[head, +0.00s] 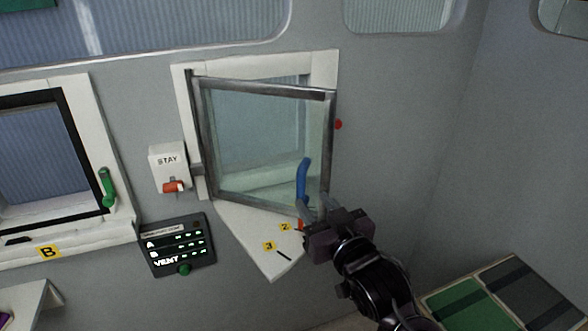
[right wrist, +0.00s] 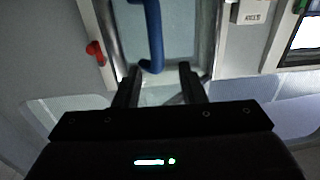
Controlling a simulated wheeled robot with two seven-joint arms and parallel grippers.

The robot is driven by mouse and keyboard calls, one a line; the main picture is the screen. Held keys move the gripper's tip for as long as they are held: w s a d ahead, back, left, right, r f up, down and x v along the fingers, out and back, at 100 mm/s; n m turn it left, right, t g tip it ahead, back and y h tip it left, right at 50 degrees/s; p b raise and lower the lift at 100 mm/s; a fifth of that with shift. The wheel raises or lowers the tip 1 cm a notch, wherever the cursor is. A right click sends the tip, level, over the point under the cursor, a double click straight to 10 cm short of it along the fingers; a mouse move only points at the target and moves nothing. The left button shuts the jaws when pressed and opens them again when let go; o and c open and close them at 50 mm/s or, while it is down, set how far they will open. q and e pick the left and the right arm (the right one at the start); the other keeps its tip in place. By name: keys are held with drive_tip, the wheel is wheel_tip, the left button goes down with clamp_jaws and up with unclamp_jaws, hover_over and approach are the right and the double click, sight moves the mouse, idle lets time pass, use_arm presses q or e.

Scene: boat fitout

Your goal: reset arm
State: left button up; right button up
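My right gripper (head: 320,208) is at the lower right corner of a hinged window (head: 260,150) that stands swung out from its white frame. Its two fingers are apart in the right wrist view (right wrist: 158,72), with nothing clearly held between them. A blue handle (head: 302,180) is on the window's lower right part; in the right wrist view the handle's bent end (right wrist: 152,66) shows just ahead of the gap between the fingertips. Whether the fingers touch it cannot be told. My left gripper is not in view.
A white box marked STAY (head: 168,160) with an orange-red lever is left of the window. A dark panel (head: 177,245) reading VENT hangs below it. A red knob (head: 338,124) is right of the window. A second window (head: 40,150) with a green handle is at the left.

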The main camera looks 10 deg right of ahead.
drive_tip(key=s+d+f+g+h, duration=0.25)
drive_tip(key=s+f+g, duration=0.45)
drive_tip(key=s+f, duration=0.4)
drive_tip(key=s+d+f+g+h, duration=0.1)
drive_tip(key=s+d+f+g, duration=0.3)
drive_tip(key=s+f+g, duration=0.6)
wheel_tip(320, 180, down, 32)
drive_tip(key=s+t, duration=0.1)
drive_tip(key=t, duration=0.1)
drive_tip(key=s+d+f+g+b, duration=0.1)
drive_tip(key=s+d+f, duration=0.2)
drive_tip(key=s+f, duration=1.5)
drive_tip(key=shift+s+d+f+g, duration=0.2)
drive_tip(key=shift+s+f+g, duration=0.1)
drive_tip(key=shift+s, duration=0.55)
drive_tip(key=shift+h, duration=0.25)
